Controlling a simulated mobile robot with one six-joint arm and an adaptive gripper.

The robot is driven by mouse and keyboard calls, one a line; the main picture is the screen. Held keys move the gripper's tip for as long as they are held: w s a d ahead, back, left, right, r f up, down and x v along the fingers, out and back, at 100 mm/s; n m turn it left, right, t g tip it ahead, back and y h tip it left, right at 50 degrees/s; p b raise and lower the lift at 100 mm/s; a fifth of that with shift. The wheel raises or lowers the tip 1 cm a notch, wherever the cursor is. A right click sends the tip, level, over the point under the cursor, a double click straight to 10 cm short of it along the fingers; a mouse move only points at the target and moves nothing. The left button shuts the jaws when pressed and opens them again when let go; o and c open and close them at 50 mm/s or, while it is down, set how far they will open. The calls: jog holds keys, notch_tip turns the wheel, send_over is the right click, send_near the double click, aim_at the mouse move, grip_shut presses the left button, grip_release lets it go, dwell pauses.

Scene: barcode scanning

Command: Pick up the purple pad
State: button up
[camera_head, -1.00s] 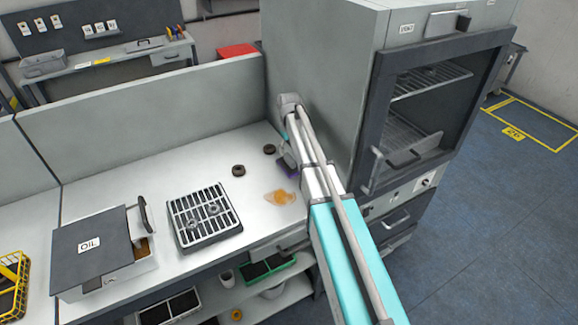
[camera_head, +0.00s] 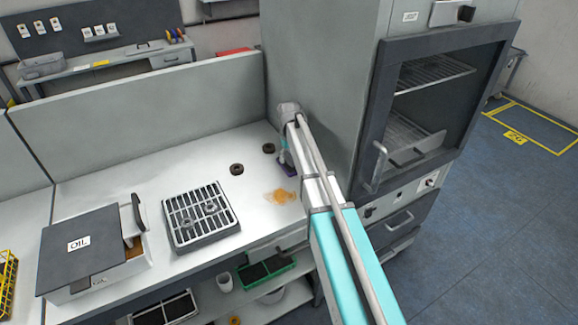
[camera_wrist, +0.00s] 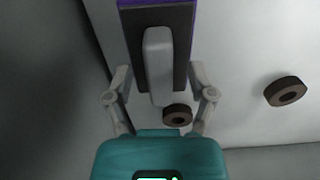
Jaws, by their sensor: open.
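The purple pad (camera_head: 288,169) lies at the right end of the bench, partly hidden by my arm. In the wrist view it shows as a purple edge (camera_wrist: 158,3) at the top, with a dark plate and a pale grey handle (camera_wrist: 158,62). My gripper (camera_wrist: 160,78) is open, with one finger on each side of the handle. Gaps show between the fingers and the handle. In the head view my gripper (camera_head: 283,150) is small and at the pad, mostly behind my arm.
An orange spill (camera_head: 280,196) lies just in front of the pad. Two dark rings, one (camera_head: 237,169) farther left and one (camera_head: 268,148) behind, lie nearby. A tall oven cabinet (camera_head: 320,90) stands close on the right. A grille tray (camera_head: 200,215) and an oil box (camera_head: 85,245) stand left.

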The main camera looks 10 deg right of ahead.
dwell(0.4)
grip_shut()
